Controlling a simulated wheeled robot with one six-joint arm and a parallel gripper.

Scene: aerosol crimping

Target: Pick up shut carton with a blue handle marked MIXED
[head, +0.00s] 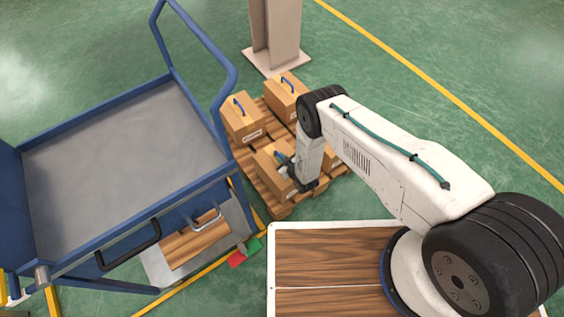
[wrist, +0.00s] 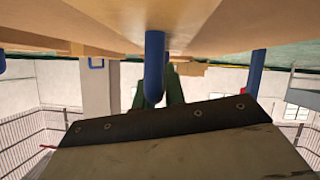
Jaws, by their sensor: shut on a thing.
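My gripper (head: 288,165) is down at the front carton (head: 268,168) on the wooden pallet, shut on its blue handle. In the wrist view the blue handle (wrist: 155,70) stands between my green fingers (wrist: 174,92), right against the carton's brown face (wrist: 215,28). My arm and gripper cover part of this carton in the head view. Its marking cannot be read, and I cannot tell whether it is lifted off the pallet.
Two more cartons with blue handles stand behind, at left (head: 243,124) and at the back (head: 283,98); another is partly hidden behind my wrist. The pallet (head: 270,206) sits close to a blue trolley (head: 120,150). A beige column (head: 275,35) rises behind. Green floor is open at right.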

